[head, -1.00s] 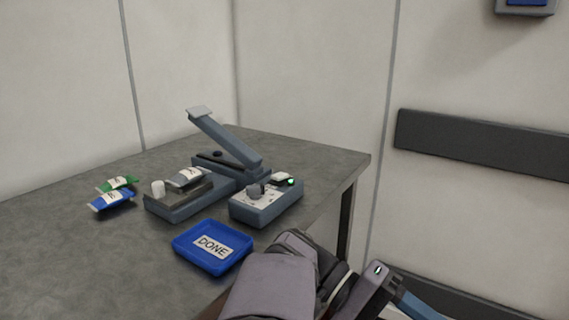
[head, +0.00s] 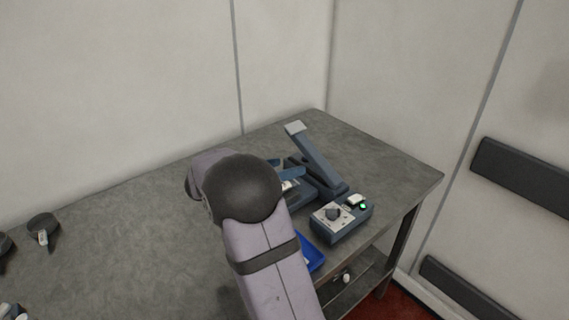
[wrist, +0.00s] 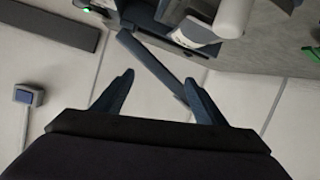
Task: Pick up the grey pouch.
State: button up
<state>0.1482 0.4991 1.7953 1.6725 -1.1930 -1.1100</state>
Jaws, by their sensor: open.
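The grey pouch (wrist: 196,32) shows at the top of the wrist view, with a pale label, lying at the sealer next to a white cylinder (wrist: 232,14). In the head view my arm covers most of that spot; only a small pale patch shows beside it. My gripper (wrist: 159,78) is open and empty in the wrist view, apart from the pouch. The sealer's raised lever (wrist: 150,62) shows behind and between its fingers. In the head view my gripper is hidden behind my arm.
The sealer lever (head: 316,160) stands raised at the table's back right. A control box (head: 340,218) with a green light sits in front of it. A blue tray (head: 313,252) is partly hidden by my arm. A green pouch (wrist: 314,55) shows at the wrist view's right edge.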

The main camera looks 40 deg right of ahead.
jog(key=w+a+f+m, duration=0.1)
jog(key=a+f, duration=0.1)
jog(key=f, duration=0.1)
jog(key=w+f+m+g, duration=0.1)
jog(key=shift+w+a+f+m+y+p, duration=0.25)
jog(key=shift+w+a+m+y+p, duration=0.05)
jog(key=shift+a+y+p, duration=0.1)
jog(key=shift+s+a+f+m, duration=0.15)
jog(key=shift+f+m, duration=0.25)
jog(key=shift+f, duration=0.1)
jog(key=shift+p+x, duration=0.45)
jog(key=shift+x, duration=1.1)
jog(key=shift+s+r+p+x, duration=0.1)
jog(key=shift+p+x, duration=0.15)
jog(key=shift+x, duration=0.85)
jog(key=shift+s+r+p+x, duration=0.1)
jog(key=shift+p+x, duration=0.15)
jog(key=shift+x, duration=0.85)
jog(key=shift+c, duration=0.4)
jog(key=c, duration=1.2)
jog(key=shift+r, duration=0.1)
